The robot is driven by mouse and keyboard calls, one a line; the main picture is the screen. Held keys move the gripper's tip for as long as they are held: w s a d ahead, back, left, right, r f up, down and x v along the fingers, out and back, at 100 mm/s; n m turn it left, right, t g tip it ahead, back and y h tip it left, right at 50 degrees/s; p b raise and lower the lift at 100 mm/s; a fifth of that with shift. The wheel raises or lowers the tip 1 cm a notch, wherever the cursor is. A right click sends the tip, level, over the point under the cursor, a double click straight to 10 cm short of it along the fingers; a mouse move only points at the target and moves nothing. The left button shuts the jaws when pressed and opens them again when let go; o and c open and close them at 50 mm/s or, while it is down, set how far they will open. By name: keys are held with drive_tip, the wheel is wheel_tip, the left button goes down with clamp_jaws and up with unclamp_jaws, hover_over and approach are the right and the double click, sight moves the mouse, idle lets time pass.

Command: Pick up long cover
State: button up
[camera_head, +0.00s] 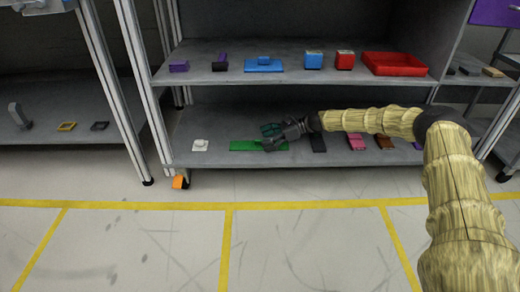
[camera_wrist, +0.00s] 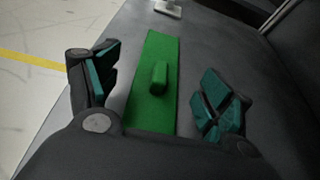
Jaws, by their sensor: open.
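The long cover appears to be the long flat green piece (camera_head: 243,146) on the lower shelf. In the wrist view the green piece (camera_wrist: 152,112) runs lengthwise away from me, with a raised green knob (camera_wrist: 158,76) at its middle. My gripper (camera_head: 268,138) reaches in from the right over the green piece in the head view and hides part of it. In the wrist view my gripper (camera_wrist: 158,92) is open, with teal pads on either side of the knob. The pads appear apart from the knob, and nothing is held.
A white piece (camera_head: 200,145) lies left of the green one. Black (camera_head: 318,143), pink (camera_head: 356,142) and brown pieces (camera_head: 384,142) lie to the right on the lower shelf (camera_head: 222,160). The upper shelf above holds several parts and a red tray (camera_head: 395,70).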

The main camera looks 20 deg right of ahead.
sight(259, 140)
drive_tip(key=shift+w+a+f+b, duration=0.3)
drive_tip(key=shift+a+f+b, duration=0.3)
drive_tip(key=shift+a+b, duration=0.15)
drive_tip(key=shift+w+a, duration=0.15)
drive_tip(key=shift+a, duration=0.45)
drive_tip(key=shift+c, duration=0.2)
drive_tip(key=c, duration=1.1)
